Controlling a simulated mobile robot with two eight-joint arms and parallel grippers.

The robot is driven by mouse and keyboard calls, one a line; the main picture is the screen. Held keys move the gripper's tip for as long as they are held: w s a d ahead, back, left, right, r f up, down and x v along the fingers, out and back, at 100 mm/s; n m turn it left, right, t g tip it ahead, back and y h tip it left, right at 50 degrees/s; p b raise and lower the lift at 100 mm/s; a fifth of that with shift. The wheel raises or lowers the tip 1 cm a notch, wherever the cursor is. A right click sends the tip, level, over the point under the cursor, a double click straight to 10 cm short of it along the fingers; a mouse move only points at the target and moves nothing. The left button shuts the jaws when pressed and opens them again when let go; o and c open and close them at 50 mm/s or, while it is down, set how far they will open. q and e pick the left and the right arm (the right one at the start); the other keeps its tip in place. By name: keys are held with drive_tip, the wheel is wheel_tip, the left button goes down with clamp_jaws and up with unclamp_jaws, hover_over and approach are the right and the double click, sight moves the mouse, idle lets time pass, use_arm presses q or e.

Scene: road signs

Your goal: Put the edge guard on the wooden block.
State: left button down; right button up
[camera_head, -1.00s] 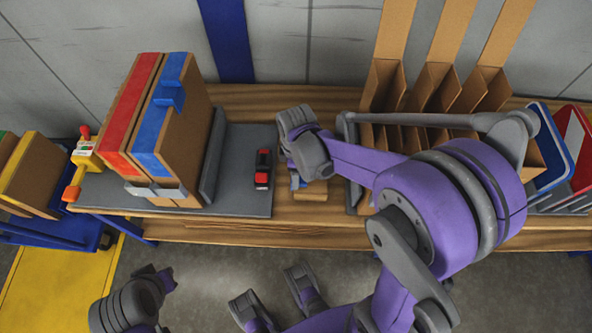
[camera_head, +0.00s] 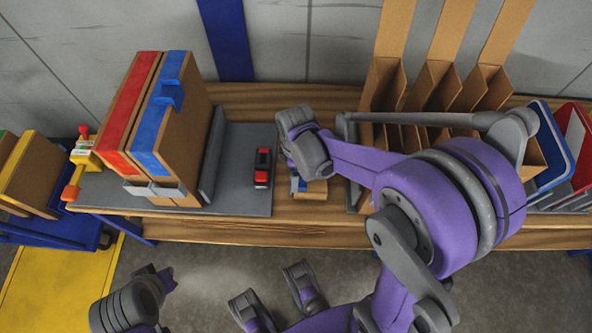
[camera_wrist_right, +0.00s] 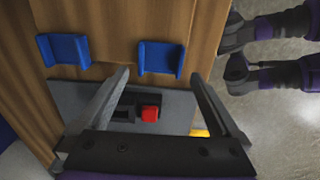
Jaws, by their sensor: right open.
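My right gripper (camera_wrist_right: 161,76) is open in the wrist view, with nothing between its fingers. Two blue channel-shaped pieces, a left one (camera_wrist_right: 63,50) and a right one (camera_wrist_right: 161,58), sit apart on wood just beyond the fingertips. They look like edge guards, but I cannot tell which the task means. In the head view a small tan wooden block (camera_head: 315,190) shows below my right wrist, with a blue piece (camera_head: 298,184) at its left side.
A red and black object (camera_head: 262,168) lies on the grey mat (camera_head: 235,190). Large cardboard panels with red and blue edges (camera_head: 160,120) stand left. A slotted cardboard rack (camera_head: 385,85) and road signs (camera_head: 553,145) stand right. Bare bench (camera_head: 250,100) shows behind the mat.

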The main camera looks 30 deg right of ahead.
wheel_tip(320, 180, up, 12)
drive_tip(key=p, duration=0.2)
drive_tip(key=s+a+m+t, duration=0.3)
drive_tip(key=s+m+t, duration=0.2)
drive_tip(key=s+m, duration=0.6)
drive_tip(key=shift+s+a+f+m, duration=0.15)
drive_tip(key=shift+s+f+m, duration=0.15)
drive_tip(key=shift+m, duration=0.1)
